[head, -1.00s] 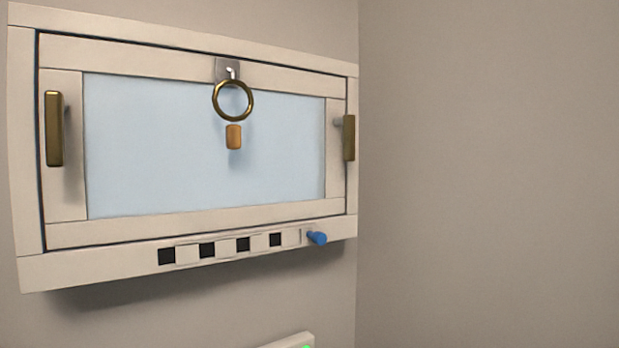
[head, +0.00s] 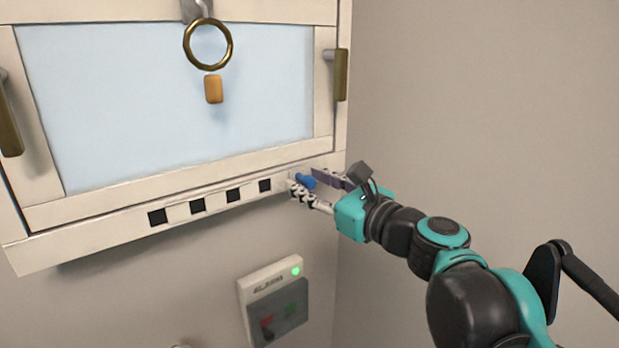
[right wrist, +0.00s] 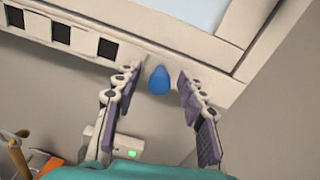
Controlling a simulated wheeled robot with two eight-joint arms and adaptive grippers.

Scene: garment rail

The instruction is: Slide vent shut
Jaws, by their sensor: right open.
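The vent strip (head: 215,199) runs along the bottom rail of the window, with several square dark openings showing. Its blue knob (head: 305,181) sticks out at the strip's right end. My right gripper (head: 308,186) is at the knob, with one finger on either side of it. In the right wrist view the blue knob (right wrist: 159,81) sits between the two open fingertips (right wrist: 157,82), with gaps on both sides. The gripper is open and holds nothing. My left gripper is not in view.
A window frame with brass handles (head: 341,75) is above the strip. A brass ring (head: 208,44) with an orange tag (head: 213,89) hangs at its top. A grey wall box (head: 275,305) with a green light is below. The wall at right is bare.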

